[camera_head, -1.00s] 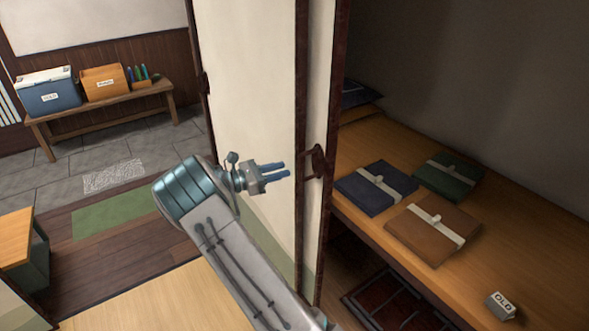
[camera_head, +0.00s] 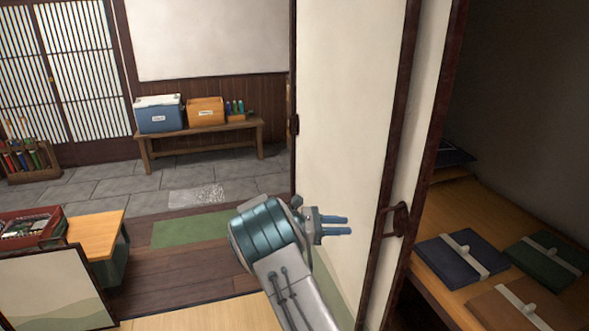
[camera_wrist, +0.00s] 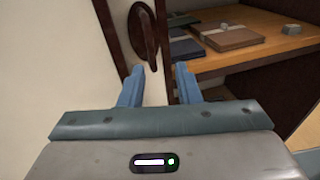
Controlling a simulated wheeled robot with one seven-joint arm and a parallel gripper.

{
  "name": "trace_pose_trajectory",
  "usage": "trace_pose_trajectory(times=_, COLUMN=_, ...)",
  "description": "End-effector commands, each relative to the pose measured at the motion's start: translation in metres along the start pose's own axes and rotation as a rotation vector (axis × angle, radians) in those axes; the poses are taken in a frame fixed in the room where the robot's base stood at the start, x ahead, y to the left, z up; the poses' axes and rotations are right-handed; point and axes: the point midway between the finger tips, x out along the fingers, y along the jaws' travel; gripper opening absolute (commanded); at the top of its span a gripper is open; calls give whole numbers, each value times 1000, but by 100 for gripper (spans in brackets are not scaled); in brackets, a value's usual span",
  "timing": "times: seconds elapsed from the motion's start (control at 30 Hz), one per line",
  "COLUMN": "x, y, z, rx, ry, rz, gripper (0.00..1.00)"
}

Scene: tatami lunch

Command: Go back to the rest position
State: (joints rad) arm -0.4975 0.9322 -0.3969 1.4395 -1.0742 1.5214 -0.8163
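My gripper (camera_head: 348,225) is raised in front of the pale sliding door panel (camera_head: 345,130) in the head view. Its two blue fingers point right, toward the dark door handle (camera_head: 398,219), with a gap between them and the handle. In the wrist view my gripper (camera_wrist: 160,75) shows its two fingers apart with nothing between them. The handle (camera_wrist: 143,32) is beyond the left fingertip there. It appears apart from the fingers.
Right of the door, an open closet shelf (camera_head: 455,205) holds blue (camera_head: 462,262), green (camera_head: 545,262) and brown (camera_head: 510,308) folded bundles. A bench (camera_head: 205,133) with a cooler (camera_head: 158,115) and orange box (camera_head: 206,111) stands at the back. A low screen (camera_head: 50,290) stands front left.

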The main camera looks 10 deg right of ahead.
Motion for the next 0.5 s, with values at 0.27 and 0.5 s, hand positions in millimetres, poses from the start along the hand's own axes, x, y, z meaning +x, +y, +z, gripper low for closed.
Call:
trace_pose_trajectory(times=0.27, x=32, y=-65, z=27, rx=228, ry=353, rz=-176, gripper=30)
trace_pose_trajectory(times=0.5, x=34, y=-127, z=44, rx=453, ry=628, rz=-339, gripper=30)
